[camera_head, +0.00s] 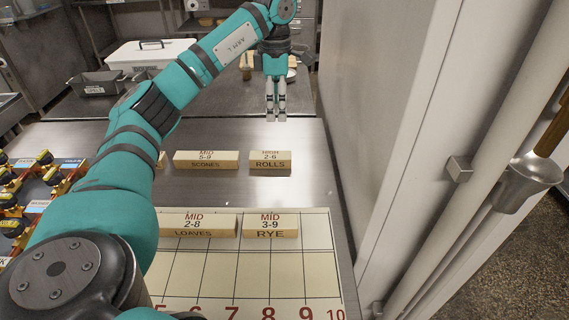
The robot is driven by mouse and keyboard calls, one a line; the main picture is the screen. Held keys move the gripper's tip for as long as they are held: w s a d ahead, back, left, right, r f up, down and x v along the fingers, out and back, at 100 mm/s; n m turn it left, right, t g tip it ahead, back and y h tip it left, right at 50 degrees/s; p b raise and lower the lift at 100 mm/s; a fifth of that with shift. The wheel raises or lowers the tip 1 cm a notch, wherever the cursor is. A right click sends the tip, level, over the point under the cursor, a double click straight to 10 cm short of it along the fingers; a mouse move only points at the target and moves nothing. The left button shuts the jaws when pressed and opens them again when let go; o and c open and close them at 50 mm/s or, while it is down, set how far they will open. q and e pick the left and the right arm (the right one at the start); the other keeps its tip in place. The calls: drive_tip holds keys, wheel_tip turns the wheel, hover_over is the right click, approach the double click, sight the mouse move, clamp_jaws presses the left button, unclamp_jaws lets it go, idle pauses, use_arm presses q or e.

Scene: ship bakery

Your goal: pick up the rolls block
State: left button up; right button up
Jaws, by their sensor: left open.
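The rolls block (270,160) is a small pale wooden block with "ROLLS" on its front and "HIGH 2-6" on top. It lies on the metal counter behind the numbered board, near the counter's right side. My left gripper (276,117) hangs above and beyond the block, pointing down, its fingers close together but open, with nothing visible between them. It is apart from the block. My right gripper is not in view.
The scones block (206,160) lies just left of the rolls block. The loaves block (196,225) and rye block (270,226) sit on the numbered board (236,275). A pale wall panel (375,110) rises close on the right. A white box (150,54) stands behind.

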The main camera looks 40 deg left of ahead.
use_arm(q)
wheel_tip(320, 180, down, 6)
drive_tip(key=b, duration=0.1)
hover_over(277, 155)
drive_tip(key=f, duration=0.4)
drive_tip(key=shift+s+d+f, duration=0.1)
drive_tip(key=shift+d+f, duration=0.1)
drive_tip(key=shift+f, duration=0.85)
drive_tip(key=f, duration=0.4)
drive_tip(key=shift+a+f+p, duration=0.25)
drive_tip(key=shift+a+p, duration=0.05)
drive_tip(key=shift+f, duration=0.2)
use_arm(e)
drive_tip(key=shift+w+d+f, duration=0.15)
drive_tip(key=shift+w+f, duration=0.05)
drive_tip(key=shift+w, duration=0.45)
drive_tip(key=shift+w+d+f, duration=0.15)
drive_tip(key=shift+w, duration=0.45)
use_arm(q)
drive_tip(key=shift+c, duration=0.5)
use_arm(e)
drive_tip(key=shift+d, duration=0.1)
